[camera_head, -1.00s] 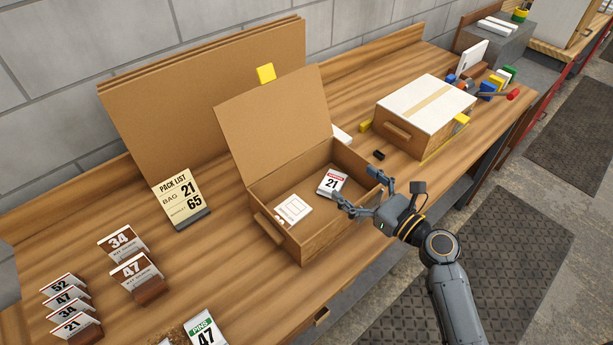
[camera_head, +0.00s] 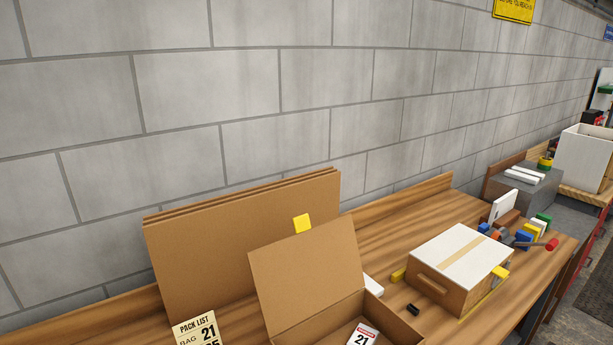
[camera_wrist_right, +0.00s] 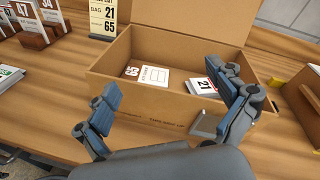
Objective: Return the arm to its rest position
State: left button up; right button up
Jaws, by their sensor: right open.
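My right gripper (camera_wrist_right: 170,105) is open in the right wrist view, its two fingers spread wide with nothing between them. It is in front of the open cardboard box (camera_wrist_right: 150,107), and its right finger overlaps the box's front corner in the picture. Inside the box lie a white card marked 65 (camera_wrist_right: 147,77) and a white packet marked 21 (camera_wrist_right: 204,85), the latter partly covered by the finger. Neither gripper shows in the head view.
The pack list card (camera_head: 197,330) stands left of the box, before large cardboard sheets (camera_head: 240,245). A closed box with a white top (camera_head: 455,255) stands to the right, near coloured blocks (camera_head: 523,237). Brown and white stands (camera_wrist_right: 37,30) are at the wrist view's left.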

jog(key=s+a+f+n+g+h, duration=0.1)
jog(key=s+a+f+n+g, duration=0.3)
jog(key=s+n, duration=0.4)
jog(key=s+d+f+n+g+h, duration=0.45)
jog(key=s+d+n+h, duration=0.6)
jog(key=n, duration=0.55)
jog(key=s+a+f+g+y+b, duration=0.1)
jog(key=s+f+b, duration=0.2)
jog(key=f, duration=2.6)
jog(key=s+d+f+n+g+b, duration=0.1)
jog(key=s+d+f+b, duration=0.1)
jog(key=s+f, duration=1.5)
notch_tip(320, 180, down, 2)
jog(key=shift+d+f+b, duration=0.15)
jog(key=shift+d+b, duration=0.15)
jog(key=shift+d, duration=0.2)
jog(key=shift+g, duration=0.25)
